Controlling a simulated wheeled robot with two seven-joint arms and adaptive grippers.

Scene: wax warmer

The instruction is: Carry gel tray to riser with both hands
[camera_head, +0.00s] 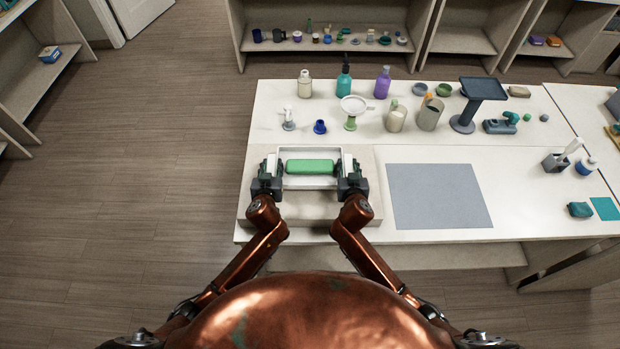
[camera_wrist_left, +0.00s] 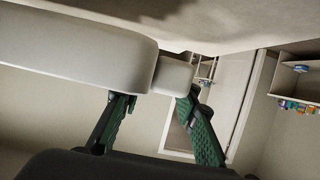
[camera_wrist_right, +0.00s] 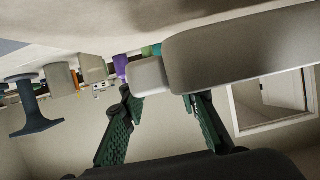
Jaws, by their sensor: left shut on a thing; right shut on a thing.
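The gel tray (camera_head: 310,183) is a white tray holding a green block of gel (camera_head: 310,166). In the head view it is level and lies over a pale raised slab (camera_head: 306,212), which looks like the riser; I cannot tell whether it touches the slab. My left gripper (camera_head: 270,167) is shut on the tray's left handle, a pale block (camera_wrist_left: 172,75) in the left wrist view. My right gripper (camera_head: 349,168) is shut on the right handle (camera_wrist_right: 149,76) in the right wrist view. The tray's underside is hidden in the head view.
A grey mat (camera_head: 438,197) lies right of the slab. Behind stand a small dish on a green stand (camera_head: 352,107), a purple bottle (camera_head: 382,83), beige cups (camera_head: 396,118) and a dark pedestal (camera_head: 463,123). The table's front edge is close to my body.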

